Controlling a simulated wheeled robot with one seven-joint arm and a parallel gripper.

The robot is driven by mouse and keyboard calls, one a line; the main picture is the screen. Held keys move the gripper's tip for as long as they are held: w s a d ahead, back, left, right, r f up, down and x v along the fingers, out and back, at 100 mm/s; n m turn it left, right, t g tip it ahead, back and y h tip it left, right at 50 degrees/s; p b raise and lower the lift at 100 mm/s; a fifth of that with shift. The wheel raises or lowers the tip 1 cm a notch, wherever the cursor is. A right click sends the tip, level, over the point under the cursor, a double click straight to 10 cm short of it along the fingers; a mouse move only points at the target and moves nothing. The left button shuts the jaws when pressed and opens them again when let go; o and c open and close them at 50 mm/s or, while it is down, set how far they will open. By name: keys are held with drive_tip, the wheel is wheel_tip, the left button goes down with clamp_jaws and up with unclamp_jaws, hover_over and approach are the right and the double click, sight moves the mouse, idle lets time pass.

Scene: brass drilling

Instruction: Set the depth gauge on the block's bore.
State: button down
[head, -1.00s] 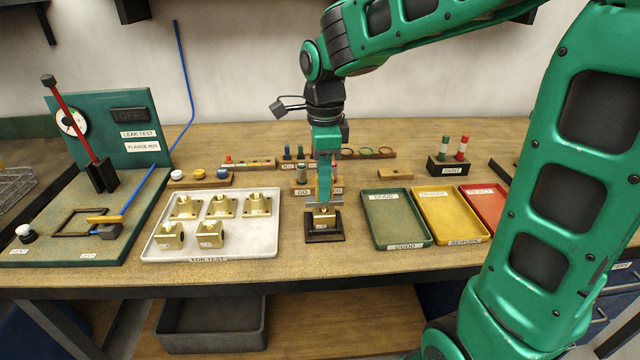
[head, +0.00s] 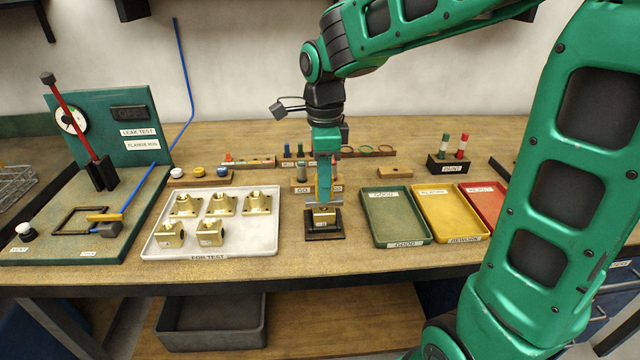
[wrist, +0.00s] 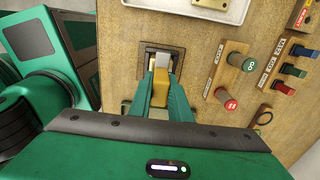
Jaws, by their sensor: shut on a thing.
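The brass block (head: 323,219) sits in a dark square fixture (head: 338,237) at the front middle of the bench. My gripper (head: 323,196) points straight down over it, with its fingertips just above the block's top. In the wrist view my gripper (wrist: 160,88) is shut on a small yellowish piece with a grey part, which I take as the depth gauge (wrist: 160,84). In the head view a grey edge of the gauge (head: 311,200) shows beside the fingers. The bore is hidden under the gauge and fingers, so I cannot tell whether the gauge is seated.
A white tray (head: 262,243) with several brass parts stands left of the fixture. Green (head: 396,226), yellow and red trays stand to the right. A wooden stand with the GO gauge (head: 300,172) is close behind my gripper. A leak-test rig (head: 130,175) stands far left.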

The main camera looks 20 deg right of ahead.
drive_tip(key=shift+f, duration=0.55)
idle(0.9)
drive_tip(key=c, duration=1.2)
unclamp_jaws()
drive_tip(key=shift+r, duration=3.5)
